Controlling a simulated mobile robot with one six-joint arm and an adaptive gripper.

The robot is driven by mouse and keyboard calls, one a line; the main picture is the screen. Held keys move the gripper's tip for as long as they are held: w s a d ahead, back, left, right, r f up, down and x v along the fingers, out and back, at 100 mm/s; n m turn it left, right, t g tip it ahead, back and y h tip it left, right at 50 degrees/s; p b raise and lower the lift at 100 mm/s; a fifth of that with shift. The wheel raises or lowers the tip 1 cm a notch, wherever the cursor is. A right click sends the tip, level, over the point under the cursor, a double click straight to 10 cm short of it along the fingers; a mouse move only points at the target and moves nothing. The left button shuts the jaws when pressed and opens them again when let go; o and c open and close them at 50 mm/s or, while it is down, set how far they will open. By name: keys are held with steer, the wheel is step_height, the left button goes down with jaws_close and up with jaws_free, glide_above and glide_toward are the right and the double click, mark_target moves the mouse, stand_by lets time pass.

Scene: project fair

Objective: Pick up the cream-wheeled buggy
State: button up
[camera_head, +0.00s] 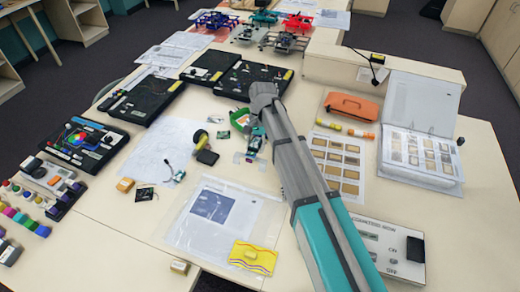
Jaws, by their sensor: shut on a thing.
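My arm reaches from the lower right over the middle of the table, and my gripper (255,138) points down at its far end. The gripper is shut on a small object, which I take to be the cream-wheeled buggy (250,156). Only pale and teal bits of it show below the fingers, low over or on the tabletop. The arm and gripper hide most of it, and its wheels are too small to make out. I cannot tell whether it is clear of the table.
A green piece (239,118) lies just behind the gripper. A black item with a yellow wheel (201,138) is to the left. Black electronics boards (252,82) stand behind. A clear sleeve (222,215) lies in front; an orange case (351,107) and card sheet (338,165) lie right.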

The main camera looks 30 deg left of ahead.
steer(key=w+a+r+p, duration=0.4)
steer(key=a+r+p, duration=0.2)
steer(key=a, duration=0.5)
steer(key=shift+r+p, duration=0.3)
steer(key=shift+r, duration=0.45)
steer(key=shift+f, duration=0.15)
step_height(320, 180, down, 3)
steer(key=b, duration=0.3)
stand_by(1.0)
